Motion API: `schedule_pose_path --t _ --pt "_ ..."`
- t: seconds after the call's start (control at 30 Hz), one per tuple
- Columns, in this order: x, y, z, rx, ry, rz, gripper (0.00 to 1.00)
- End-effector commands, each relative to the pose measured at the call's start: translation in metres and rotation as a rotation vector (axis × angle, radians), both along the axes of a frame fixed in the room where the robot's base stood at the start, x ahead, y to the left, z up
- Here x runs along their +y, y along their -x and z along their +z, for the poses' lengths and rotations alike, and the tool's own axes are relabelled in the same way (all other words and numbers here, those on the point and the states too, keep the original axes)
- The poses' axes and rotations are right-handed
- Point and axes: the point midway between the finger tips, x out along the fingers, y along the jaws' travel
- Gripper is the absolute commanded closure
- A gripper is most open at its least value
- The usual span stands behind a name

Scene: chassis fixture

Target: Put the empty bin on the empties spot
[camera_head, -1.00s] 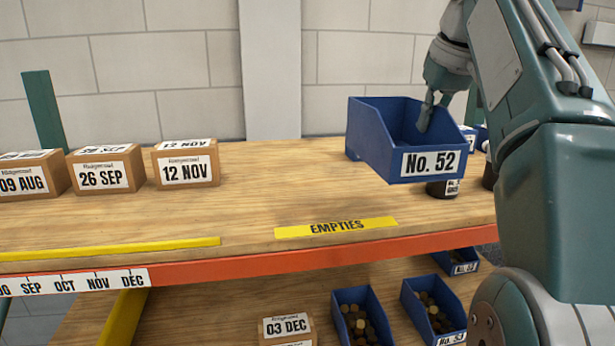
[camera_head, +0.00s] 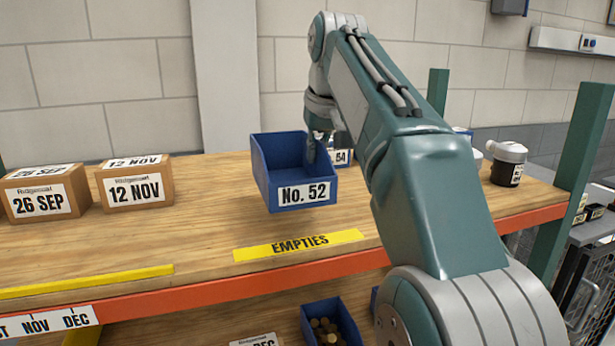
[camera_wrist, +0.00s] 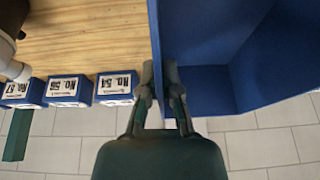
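The blue bin labelled No. 52 (camera_head: 305,194) shows in the head view, upright, above the wooden shelf and behind the EMPTIES label. Its inside looks empty in the wrist view (camera_wrist: 205,92). My gripper (camera_head: 318,146) is at the bin's right side; in the wrist view its fingers (camera_wrist: 164,75) are closed on either side of the bin's wall. The bin seems held a little above the shelf, though the gap under it is hard to judge. The yellow EMPTIES label (camera_head: 298,245) lies at the shelf's front edge, and the wood just behind it is partly hidden by the bin.
Cartons marked 26 SEP (camera_head: 42,201) and 12 NOV (camera_head: 135,189) stand to the left. Bins such as No. 54 (camera_wrist: 115,88) stand behind my arm, with a dark jar (camera_head: 507,165) at right. Bare wood (camera_head: 200,215) lies between the cartons and the bin.

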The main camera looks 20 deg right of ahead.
Motion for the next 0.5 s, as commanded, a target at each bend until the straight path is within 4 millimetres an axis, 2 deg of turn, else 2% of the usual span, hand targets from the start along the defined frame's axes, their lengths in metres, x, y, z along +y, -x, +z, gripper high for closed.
schedule_pose_path --t 0.23,0.5 --pt "0.012 -0.013 -0.021 0.001 -0.001 0.001 1.00" --pt "0.011 -0.013 -0.048 -0.001 0.000 0.000 1.00"
